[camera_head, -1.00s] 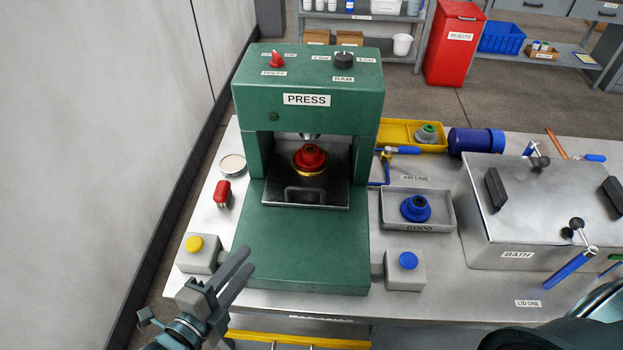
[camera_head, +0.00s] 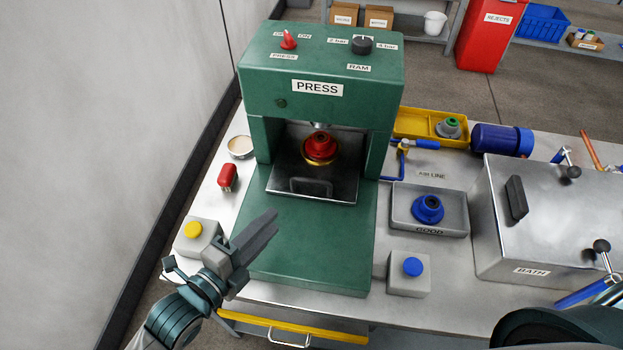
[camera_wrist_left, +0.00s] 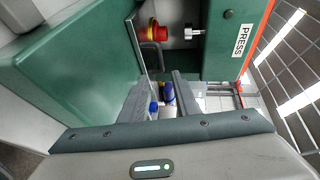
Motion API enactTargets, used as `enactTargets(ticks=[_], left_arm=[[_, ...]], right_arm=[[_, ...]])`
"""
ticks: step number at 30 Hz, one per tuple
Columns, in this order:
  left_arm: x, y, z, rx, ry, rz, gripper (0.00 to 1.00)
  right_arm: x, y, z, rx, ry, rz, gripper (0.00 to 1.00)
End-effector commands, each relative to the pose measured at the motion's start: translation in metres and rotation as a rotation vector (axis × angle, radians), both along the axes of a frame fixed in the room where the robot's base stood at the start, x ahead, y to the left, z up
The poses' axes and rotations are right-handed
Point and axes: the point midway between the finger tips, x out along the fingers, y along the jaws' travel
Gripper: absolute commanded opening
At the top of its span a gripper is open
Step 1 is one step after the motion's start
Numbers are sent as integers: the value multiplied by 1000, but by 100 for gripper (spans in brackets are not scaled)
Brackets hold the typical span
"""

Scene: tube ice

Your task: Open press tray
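The green press (camera_head: 318,60) stands at the middle of the bench. Its dark metal tray (camera_head: 345,186) sits in the press opening and has a bar handle (camera_head: 311,186) on its front edge. A red part (camera_head: 320,144) with a gold ring stands on the tray. In the left wrist view, the handle (camera_wrist_left: 153,50) and red part (camera_wrist_left: 158,29) appear beyond the fingertips. My left gripper (camera_head: 273,219) is over the left side of the green base, in front of the handle and apart from it. Its fingers (camera_wrist_left: 160,82) are open and empty. My right gripper is out of view.
A yellow button box (camera_head: 195,234) and a red-handled item (camera_head: 228,177) stand left of the press. A blue button box (camera_head: 411,270), the grey GOOD tray (camera_head: 455,222) and the BATH (camera_head: 525,235) stand right. The green base before the handle is clear.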

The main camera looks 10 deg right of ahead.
Motion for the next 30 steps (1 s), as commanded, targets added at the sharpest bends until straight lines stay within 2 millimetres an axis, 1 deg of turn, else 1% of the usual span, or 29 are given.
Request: enactTargets(ticks=[5,8,24,30], left_arm=[[9,-9,-1,-1,0,1,29],[17,-17,-2,-3,0,0,29],[82,-84,-19,-2,1,0,29],[103,-105,-26,-1,1,-1,29]], right_arm=[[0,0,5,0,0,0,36],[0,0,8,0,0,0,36],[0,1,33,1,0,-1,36],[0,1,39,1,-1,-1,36]])
